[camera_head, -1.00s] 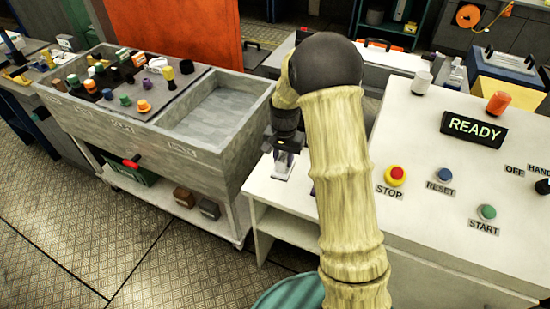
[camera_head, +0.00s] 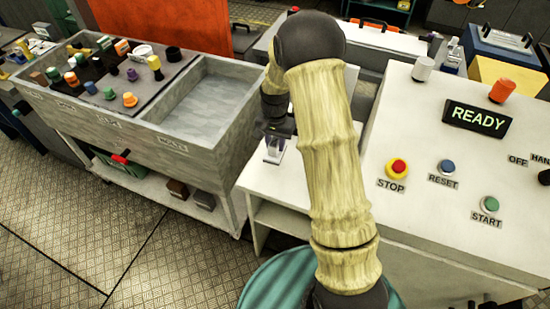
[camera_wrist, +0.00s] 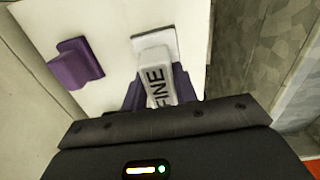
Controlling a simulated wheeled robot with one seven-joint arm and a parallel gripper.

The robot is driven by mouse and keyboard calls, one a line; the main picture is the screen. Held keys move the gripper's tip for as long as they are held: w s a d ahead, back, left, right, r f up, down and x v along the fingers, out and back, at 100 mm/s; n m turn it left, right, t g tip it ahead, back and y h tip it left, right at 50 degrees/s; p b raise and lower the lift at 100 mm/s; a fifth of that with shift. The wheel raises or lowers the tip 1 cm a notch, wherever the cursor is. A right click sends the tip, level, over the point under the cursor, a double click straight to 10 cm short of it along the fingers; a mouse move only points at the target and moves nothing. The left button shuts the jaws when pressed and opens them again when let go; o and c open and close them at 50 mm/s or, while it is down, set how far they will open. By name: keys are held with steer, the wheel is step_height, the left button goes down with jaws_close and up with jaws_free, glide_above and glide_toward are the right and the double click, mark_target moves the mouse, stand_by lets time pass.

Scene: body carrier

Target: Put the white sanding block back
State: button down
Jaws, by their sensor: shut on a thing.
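The white sanding block (camera_wrist: 157,75), marked FINE, is between the purple fingers of my gripper (camera_wrist: 160,92) in the wrist view. My gripper is shut on it. In the head view the block (camera_head: 274,150) shows small below my gripper (camera_head: 277,134), at the white side table. I cannot tell whether the block touches the table.
A purple block (camera_wrist: 75,62) stands on the white table left of my gripper. A grey bin cart (camera_head: 135,125) with knobs and an empty basin is to the left. A white control panel (camera_head: 430,130) with buttons and a READY sign is to the right.

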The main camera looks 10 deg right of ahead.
mark_target(275, 157)
step_height(275, 157, down, 2)
steer(key=shift+w+f, duration=0.1)
steer(key=shift+w, duration=0.1)
steer(key=shift+d+f, duration=0.15)
steer(key=shift+f, duration=0.4)
steer(key=f, duration=0.1)
steer(key=f+p, duration=0.1)
steer(key=f, duration=0.1)
steer(key=shift+a+f+p, duration=0.1)
steer(key=shift+a+p, duration=0.15)
steer(key=shift+p, duration=0.1)
steer(key=shift+s+f, duration=0.15)
steer(key=shift+s, duration=0.15)
steer(key=c, duration=1.3)
jaws_free()
steer(key=shift+o, duration=1.1)
steer(key=shift+w+d, duration=0.1)
